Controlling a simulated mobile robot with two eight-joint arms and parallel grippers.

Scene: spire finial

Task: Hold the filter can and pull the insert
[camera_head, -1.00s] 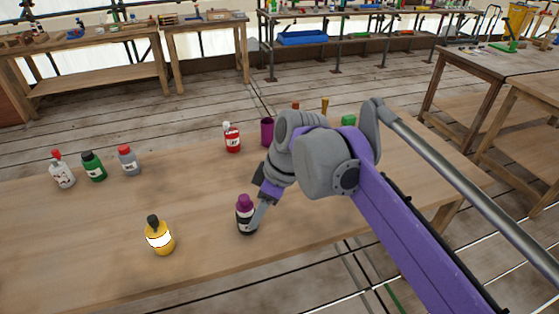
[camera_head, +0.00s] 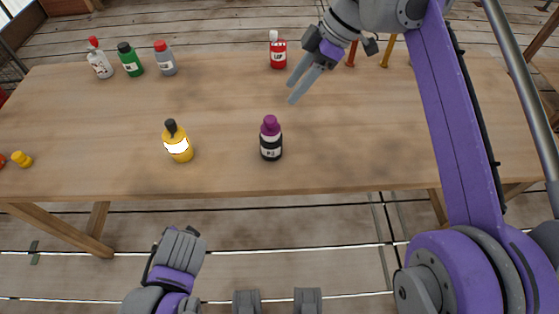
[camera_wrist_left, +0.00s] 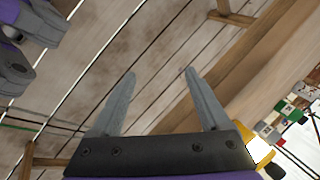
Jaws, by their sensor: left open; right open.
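I cannot surely pick out the filter can or its insert. A dark bottle with a purple cap and white label (camera_head: 270,139) stands upright at the table's middle front. My right gripper (camera_head: 293,92) is open and empty above the table, behind and right of that bottle and apart from it. The right wrist hides part of the table's back, where a purple cup showed earlier. My left gripper (camera_wrist_left: 160,73) is open in the left wrist view, with only floor between its fingers.
The wooden table (camera_head: 370,150) holds a yellow bottle (camera_head: 178,143), a red bottle (camera_head: 277,52), and white (camera_head: 100,62), green (camera_head: 130,60) and grey (camera_head: 165,60) bottles at back left. A small yellow object (camera_head: 21,159) lies at the left. The table's right front is clear.

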